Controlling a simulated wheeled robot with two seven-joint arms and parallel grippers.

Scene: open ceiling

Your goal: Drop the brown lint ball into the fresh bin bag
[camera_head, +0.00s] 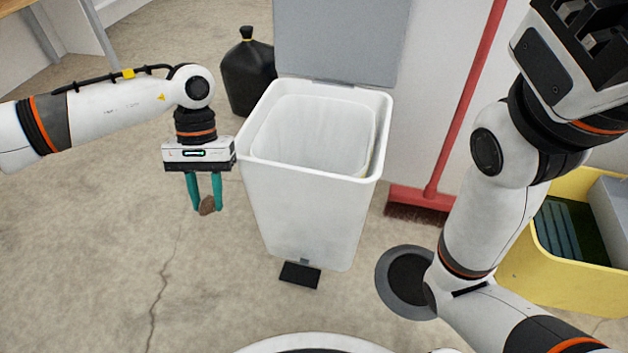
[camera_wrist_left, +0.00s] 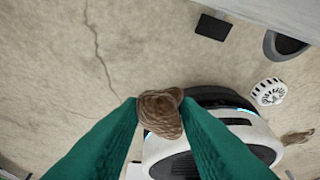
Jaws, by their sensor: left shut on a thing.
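The brown lint ball (camera_head: 207,205) is held between the green fingertips of my left gripper (camera_head: 206,196). It also shows in the left wrist view (camera_wrist_left: 160,113), pinched between both fingers. The gripper points down, to the left of the white bin (camera_head: 310,215) and lower than its rim, apart from it. The bin stands with its grey lid (camera_head: 340,40) raised. A white bin bag (camera_head: 312,135) lines its open inside. My right gripper (camera_head: 575,45) is raised at the upper right; its fingers are not clear to see.
A tied black bag (camera_head: 248,75) stands behind the bin. A red broom (camera_head: 430,188) leans at the right, near a yellow container (camera_head: 580,285). A black pedal (camera_head: 299,275) juts from the bin's front. Floor at left is clear. Another brown clump (camera_wrist_left: 297,137) lies right in the wrist view.

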